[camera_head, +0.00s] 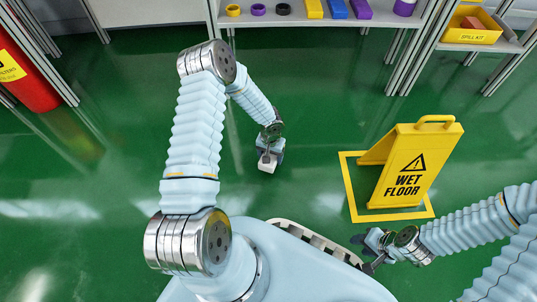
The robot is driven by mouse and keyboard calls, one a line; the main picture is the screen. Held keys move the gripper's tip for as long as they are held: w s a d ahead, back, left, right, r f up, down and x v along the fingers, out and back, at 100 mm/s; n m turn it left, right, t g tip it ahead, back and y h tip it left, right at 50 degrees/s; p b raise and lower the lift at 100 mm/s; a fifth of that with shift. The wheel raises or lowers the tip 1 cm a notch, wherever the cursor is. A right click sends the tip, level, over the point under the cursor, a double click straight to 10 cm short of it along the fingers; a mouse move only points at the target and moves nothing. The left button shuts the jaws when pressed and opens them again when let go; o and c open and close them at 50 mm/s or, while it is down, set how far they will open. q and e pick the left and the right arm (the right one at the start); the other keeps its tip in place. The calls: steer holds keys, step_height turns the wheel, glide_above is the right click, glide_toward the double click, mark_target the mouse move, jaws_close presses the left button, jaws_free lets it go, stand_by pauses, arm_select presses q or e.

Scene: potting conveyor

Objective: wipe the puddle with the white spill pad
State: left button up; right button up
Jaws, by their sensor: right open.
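My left gripper (269,156) points down over the green floor near the middle of the view. It is shut on a small white block, which looks like the white spill pad (267,167). The pad's lower face and any contact with the floor are hidden from this angle. I cannot make out the puddle; pale glossy patches on the floor look like light reflections. My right gripper (362,254) is open and empty at the lower right, beside the front edge of my base.
A yellow wet floor sign (414,172) stands inside a yellow floor outline (350,192) on the right. A spill kit bin (472,27) sits on a rack at the top right. A shelf (300,20) runs along the back. A red cylinder (28,75) stands at left. The left floor is clear.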

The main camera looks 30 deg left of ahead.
arm_select(q)
steer(key=shift+r+p, duration=1.2)
steer(key=shift+r, duration=1.35)
